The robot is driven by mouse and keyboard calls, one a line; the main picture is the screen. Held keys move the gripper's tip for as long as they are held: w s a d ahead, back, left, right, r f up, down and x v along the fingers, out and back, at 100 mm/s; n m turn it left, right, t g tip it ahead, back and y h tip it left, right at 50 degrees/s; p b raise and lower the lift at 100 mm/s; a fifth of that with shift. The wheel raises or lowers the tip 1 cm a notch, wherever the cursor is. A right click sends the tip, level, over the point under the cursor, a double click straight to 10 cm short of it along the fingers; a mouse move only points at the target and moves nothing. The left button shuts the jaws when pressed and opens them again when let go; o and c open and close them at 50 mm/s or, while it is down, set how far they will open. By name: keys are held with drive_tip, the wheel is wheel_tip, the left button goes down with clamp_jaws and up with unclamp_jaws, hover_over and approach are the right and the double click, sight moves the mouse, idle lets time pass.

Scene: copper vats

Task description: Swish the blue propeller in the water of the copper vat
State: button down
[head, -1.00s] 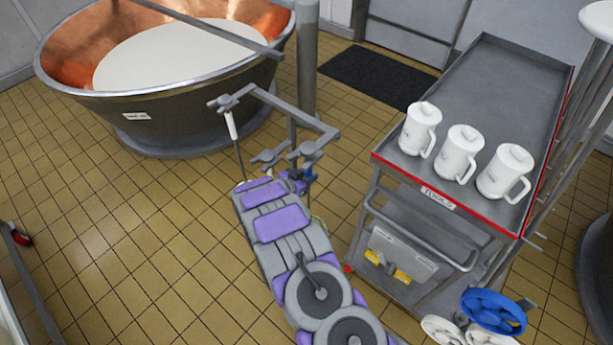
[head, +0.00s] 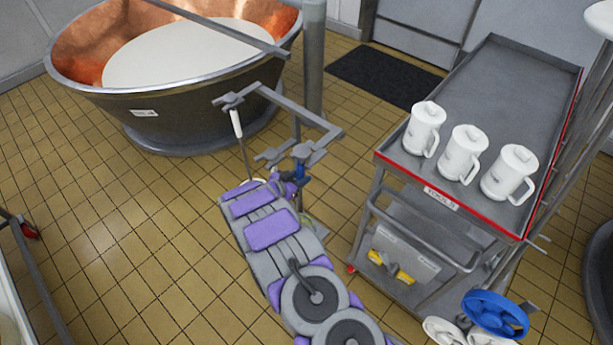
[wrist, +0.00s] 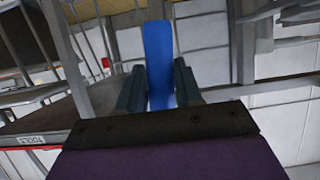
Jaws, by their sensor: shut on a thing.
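The blue propeller (wrist: 158,55) shows in the wrist view as an upright blue strip between the two dark fingers of my gripper (wrist: 160,88), which is shut on it. The propeller's full shape cannot be made out. In the head view a small blue piece (head: 300,170) shows at the far end of my purple and grey arm, above the floor. The copper vat (head: 75,50) stands at the upper left with pale liquid (head: 180,58) inside. My gripper is outside the vat, to its lower right.
A grey metal frame (head: 285,108) and a post (head: 313,60) stand between my gripper and the vat. A TOOLS cart (head: 500,75) with white jugs (head: 463,153) is on the right. A blue wheel-like part (head: 495,313) is at lower right.

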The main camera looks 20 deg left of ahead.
drive_tip(key=shift+a, duration=0.45)
drive_tip(key=shift+d, duration=0.15)
drive_tip(key=shift+w+a+r, duration=0.1)
drive_tip(key=shift+w+a, duration=0.15)
drive_tip(key=shift+a, duration=0.05)
drive_tip(key=s+a, duration=0.4)
drive_tip(key=s, duration=0.4)
drive_tip(key=shift+a+r+p, duration=0.2)
drive_tip(key=shift+a+p, duration=0.1)
drive_tip(key=shift+p, duration=0.15)
idle(0.5)
drive_tip(key=shift+s+d+r, duration=0.1)
drive_tip(key=shift+s+d, duration=0.1)
drive_tip(key=shift+d, duration=0.4)
drive_tip(key=shift+s+d+r, duration=0.1)
drive_tip(key=shift+s+d, duration=0.05)
drive_tip(key=shift+d, duration=0.4)
idle(0.5)
drive_tip(key=shift+s, duration=0.15)
